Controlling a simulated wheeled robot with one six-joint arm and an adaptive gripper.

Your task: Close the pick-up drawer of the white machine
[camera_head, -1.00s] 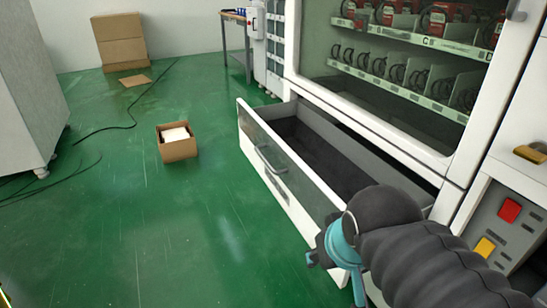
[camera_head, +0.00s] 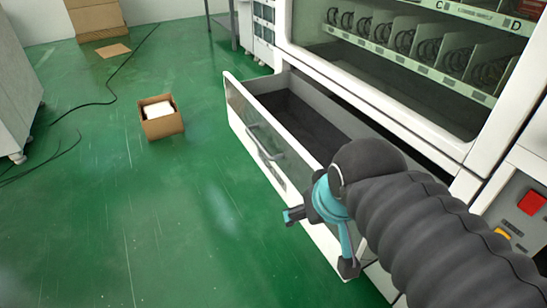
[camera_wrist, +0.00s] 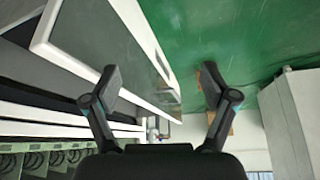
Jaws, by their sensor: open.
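The pick-up drawer (camera_head: 278,178) of the white machine (camera_head: 400,100) is pulled far out. Its long white-edged front has a grey bar handle (camera_head: 265,143), and its dark inside looks empty. My gripper (camera_head: 320,240) is near the close end of the drawer front, on its outer side in the head view; whether it touches cannot be told. In the wrist view my gripper (camera_wrist: 160,82) shows two dark fingers spread apart with nothing between them. The drawer's white edge (camera_wrist: 75,62) and front run past the left finger there.
An open cardboard box (camera_head: 161,118) with something white inside stands on the green floor left of the drawer. A black cable (camera_head: 95,103) lies farther left beside a grey cabinet (camera_head: 15,85). The floor before the drawer is clear.

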